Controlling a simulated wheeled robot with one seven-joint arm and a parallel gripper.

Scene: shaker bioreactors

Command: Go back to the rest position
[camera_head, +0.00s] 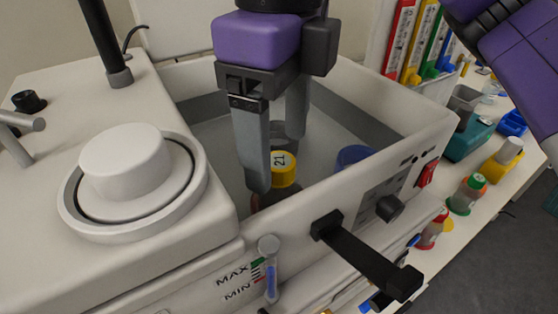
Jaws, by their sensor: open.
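My gripper (277,165) is purple with two long grey fingers. It hangs pointing down over the open basin of the white shaker bath (427,128). Its fingers are apart. A bottle with a yellow cap marked 21 (284,167) stands in the basin, close to the fingertips. The nearer finger covers part of it, and its lower body is hidden by the front wall. Whether the fingers touch the bottle cannot be told. A blue cap (354,156) shows further right in the basin, its bottle mostly hidden behind the wall.
A black handle (370,258) juts from the bath's front. A round white lid (130,170) and a black post (103,45) stand on its left.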

